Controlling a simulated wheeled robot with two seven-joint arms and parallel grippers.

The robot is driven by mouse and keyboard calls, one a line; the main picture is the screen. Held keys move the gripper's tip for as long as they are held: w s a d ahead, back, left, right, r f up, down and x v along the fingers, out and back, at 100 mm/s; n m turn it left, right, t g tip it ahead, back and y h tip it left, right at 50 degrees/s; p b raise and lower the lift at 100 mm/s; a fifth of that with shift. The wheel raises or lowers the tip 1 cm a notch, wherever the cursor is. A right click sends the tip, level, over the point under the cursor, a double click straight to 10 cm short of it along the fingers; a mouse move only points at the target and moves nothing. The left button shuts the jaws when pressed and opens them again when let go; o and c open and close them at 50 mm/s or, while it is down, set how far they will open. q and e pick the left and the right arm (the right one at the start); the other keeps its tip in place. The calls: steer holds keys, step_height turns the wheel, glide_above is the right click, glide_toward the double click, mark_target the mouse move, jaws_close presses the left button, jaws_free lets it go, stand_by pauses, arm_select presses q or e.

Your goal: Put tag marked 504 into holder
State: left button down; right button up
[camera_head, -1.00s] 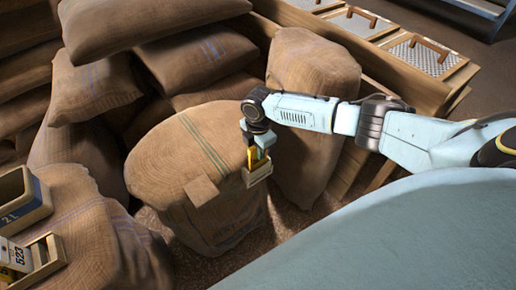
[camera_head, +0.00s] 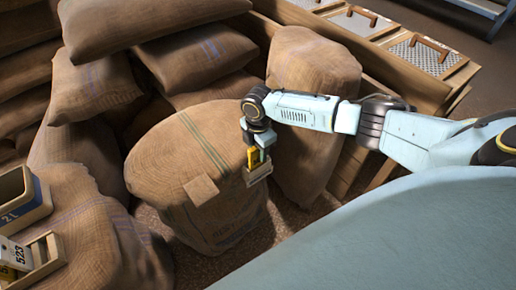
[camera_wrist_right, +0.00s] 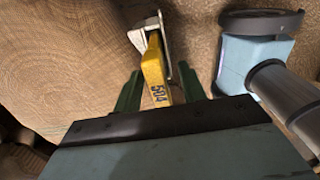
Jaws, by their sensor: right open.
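The yellow tag marked 504 (camera_wrist_right: 155,75) lies between the green fingers of my right gripper (camera_wrist_right: 160,86) in the right wrist view. The fingers are open, with a gap on each side of the tag. The tag's far end is at a pale frame, the holder (camera_wrist_right: 145,35). In the head view my right gripper (camera_head: 259,157) points down beside the upright sack, with the yellow tag (camera_head: 251,158) at its fingers. The small wooden holder (camera_head: 258,174) is just below them. How deep the tag sits in it is hard to tell. My left gripper is out of view.
The striped sack (camera_head: 165,160) stands left of the gripper, and another sack (camera_head: 315,80) behind it. Wooden boxes with handles (camera_head: 415,55) are at the back right.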

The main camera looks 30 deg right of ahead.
step_height(320, 180, up, 7)
steer(key=shift+w+r+p, duration=0.1)
steer(key=shift+r+p, duration=0.1)
steer(key=shift+p, duration=0.6)
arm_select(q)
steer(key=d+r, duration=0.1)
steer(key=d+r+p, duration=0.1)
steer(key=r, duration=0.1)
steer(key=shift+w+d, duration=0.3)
arm_select(e)
step_height(320, 180, up, 6)
steer(key=shift+f, duration=0.15)
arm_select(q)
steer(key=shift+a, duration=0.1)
